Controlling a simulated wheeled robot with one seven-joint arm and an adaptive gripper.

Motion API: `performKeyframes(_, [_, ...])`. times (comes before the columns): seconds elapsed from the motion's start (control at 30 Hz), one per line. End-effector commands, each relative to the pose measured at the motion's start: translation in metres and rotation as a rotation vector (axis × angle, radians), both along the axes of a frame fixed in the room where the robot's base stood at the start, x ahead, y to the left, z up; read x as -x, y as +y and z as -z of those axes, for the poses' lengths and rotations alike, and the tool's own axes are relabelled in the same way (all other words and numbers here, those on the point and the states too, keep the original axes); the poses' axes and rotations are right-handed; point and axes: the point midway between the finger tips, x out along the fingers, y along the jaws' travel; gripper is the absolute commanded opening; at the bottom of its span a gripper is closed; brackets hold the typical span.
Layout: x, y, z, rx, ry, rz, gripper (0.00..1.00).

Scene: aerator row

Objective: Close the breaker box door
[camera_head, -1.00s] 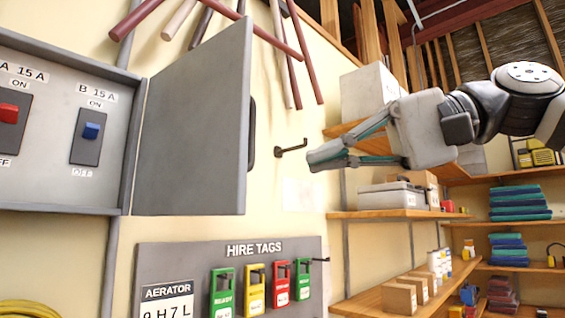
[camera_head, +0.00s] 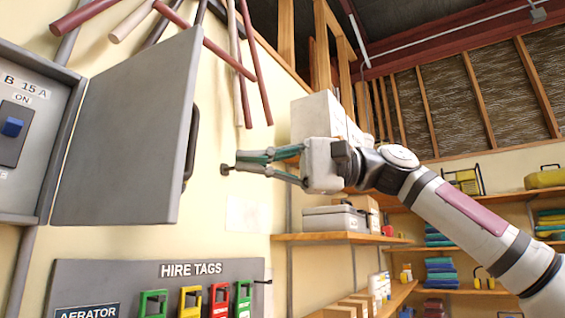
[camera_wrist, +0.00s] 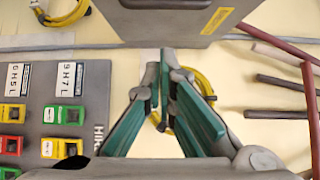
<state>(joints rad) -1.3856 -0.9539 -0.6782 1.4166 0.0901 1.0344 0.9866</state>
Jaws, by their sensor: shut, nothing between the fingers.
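The breaker box (camera_head: 28,190) is on the wall at the left, partly cut off by the frame edge. Its grey door (camera_head: 130,135) stands open, hinged on the box's right side and swung out from it. A dark handle (camera_head: 192,142) is on the door's outer face near its free edge. My gripper (camera_head: 228,168) is shut and empty, just right of the handle in the picture, with a gap between. In the wrist view, my gripper's fingers (camera_wrist: 163,62) point at a grey panel with a yellow label (camera_wrist: 185,18), apparently the door's outer face.
A hire tags board (camera_head: 140,275) with several coloured tags hangs below the door. Poles (camera_head: 245,60) hang on the wall above. Shelves (camera_head: 340,238) with boxes stand at the right. In the wrist view a coiled yellow cable (camera_wrist: 185,110) shows behind the fingers.

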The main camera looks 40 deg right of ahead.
Motion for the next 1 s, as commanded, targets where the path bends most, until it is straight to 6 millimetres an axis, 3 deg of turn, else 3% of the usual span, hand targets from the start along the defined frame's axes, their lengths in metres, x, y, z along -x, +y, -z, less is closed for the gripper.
performKeyframes(0.1, [-0.008, 0.021, 0.000, 0.003, -0.001, -0.003, 0.00])
performKeyframes(0.33, [0.001, 0.046, -0.001, 0.001, -0.002, -0.001, 0.00])
performKeyframes(1.0, [0.003, 0.063, 0.001, 0.003, -0.001, 0.007, 0.00])
